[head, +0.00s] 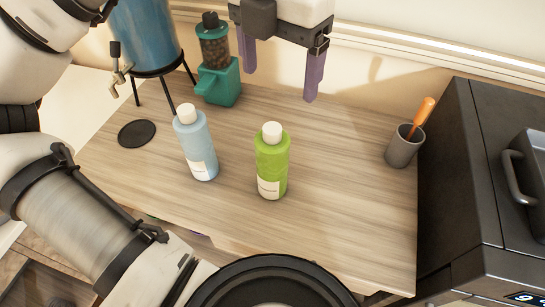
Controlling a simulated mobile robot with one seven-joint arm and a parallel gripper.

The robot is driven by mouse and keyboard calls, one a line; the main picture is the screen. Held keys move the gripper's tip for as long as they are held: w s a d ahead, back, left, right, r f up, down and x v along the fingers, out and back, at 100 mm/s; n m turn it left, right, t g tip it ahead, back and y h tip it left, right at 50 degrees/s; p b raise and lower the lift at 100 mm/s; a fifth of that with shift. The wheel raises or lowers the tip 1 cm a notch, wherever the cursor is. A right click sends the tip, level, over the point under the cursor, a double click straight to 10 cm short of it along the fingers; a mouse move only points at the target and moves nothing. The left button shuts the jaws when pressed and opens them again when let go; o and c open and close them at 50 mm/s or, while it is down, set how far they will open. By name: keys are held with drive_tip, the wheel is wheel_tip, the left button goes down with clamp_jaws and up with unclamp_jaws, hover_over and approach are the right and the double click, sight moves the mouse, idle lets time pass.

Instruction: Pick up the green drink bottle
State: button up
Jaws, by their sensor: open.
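A green drink bottle (272,161) with a white cap and a pale label stands upright on the wooden table, near its middle. A light blue bottle (196,145) with a white cap stands upright to its left, apart from it. My gripper (281,84) is at the top of the head view with its two purple fingers spread and pointing down. Nothing is between the fingers. In the picture the fingertips are above the green bottle's cap and do not touch it.
A teal grinder (219,82) and a blue dispenser on legs (146,36) stand at the back left. A black coaster (137,134) lies left of the blue bottle. A grey cup (402,149) with an orange-handled tool stands at right, beside a black appliance (490,185). Table right of the green bottle is clear.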

sight(272, 128)
wheel_tip(272, 128, down, 8)
drive_tip(key=shift+a+f, duration=0.15)
drive_tip(key=shift+f, duration=0.1)
drive_tip(key=shift+a+f+p, duration=0.15)
drive_tip(key=shift+f+p, duration=0.25)
drive_tip(key=shift+f, duration=0.9)
drive_tip(key=shift+a+f+p, duration=0.15)
drive_tip(key=shift+f+p, duration=0.2)
drive_tip(key=shift+f, duration=0.95)
drive_tip(key=shift+r, duration=0.1)
clamp_jaws()
